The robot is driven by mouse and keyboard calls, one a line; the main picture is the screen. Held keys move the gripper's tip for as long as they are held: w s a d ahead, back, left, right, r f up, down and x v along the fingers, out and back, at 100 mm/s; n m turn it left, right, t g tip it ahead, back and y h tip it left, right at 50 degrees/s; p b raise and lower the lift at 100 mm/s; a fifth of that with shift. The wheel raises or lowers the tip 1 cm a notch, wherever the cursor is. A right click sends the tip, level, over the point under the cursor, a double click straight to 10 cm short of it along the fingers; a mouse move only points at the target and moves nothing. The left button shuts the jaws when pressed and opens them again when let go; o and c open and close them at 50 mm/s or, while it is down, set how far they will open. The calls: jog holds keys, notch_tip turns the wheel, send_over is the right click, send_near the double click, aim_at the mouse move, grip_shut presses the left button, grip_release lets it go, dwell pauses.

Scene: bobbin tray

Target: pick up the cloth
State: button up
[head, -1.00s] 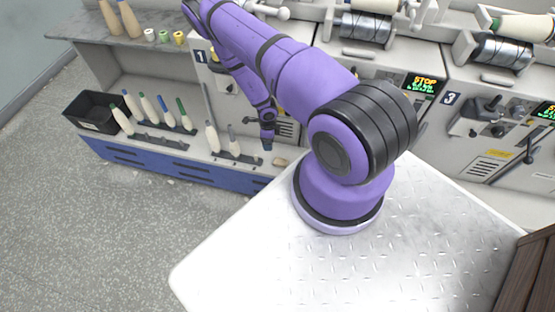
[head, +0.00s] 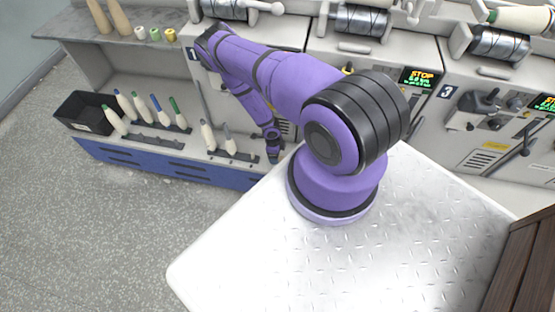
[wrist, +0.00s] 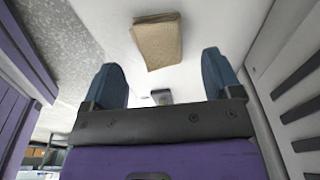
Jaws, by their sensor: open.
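The cloth (wrist: 158,42) is a folded tan piece lying flat on a pale surface, in the upper middle of the wrist view. My gripper (wrist: 162,78) is open, with its two blue fingers apart and nothing held between them. The cloth lies beyond the fingertips and lines up with the gap between them. In the head view my gripper (head: 274,154) is low at the right end of the pale ledge. I cannot make out the cloth in that view now.
Several bobbins (head: 157,109) stand in holders on the ledge, with a black bin (head: 85,111) at its left end. Machine fronts (head: 485,125) with knobs and levers rise behind and right. A small grey item (wrist: 161,97) shows between the fingers in the wrist view.

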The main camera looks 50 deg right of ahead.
jog(key=shift+s+f, duration=0.15)
jog(key=shift+f, duration=0.75)
jog(key=shift+s+f, duration=0.1)
jog(key=shift+f, duration=0.8)
jog(key=c, duration=1)
jog(key=shift+r, duration=0.1)
jog(key=shift+r, duration=0.8)
jog(key=shift+s+a+r, duration=0.1)
jog(key=shift+s+r, duration=0.05)
jog(key=shift+r, duration=0.35)
jog(key=shift+s+a+r, duration=0.1)
jog(key=shift+s+r, duration=0.05)
jog(key=shift+r, duration=0.3)
jog(key=s+a, duration=0.3)
jog(key=s, duration=0.4)
jog(key=s+a+r, duration=0.1)
jog(key=s+a, duration=0.2)
jog(key=s, duration=0.3)
jog(key=shift+s+a+r, duration=0.2)
jog(key=shift+s+a, duration=0.15)
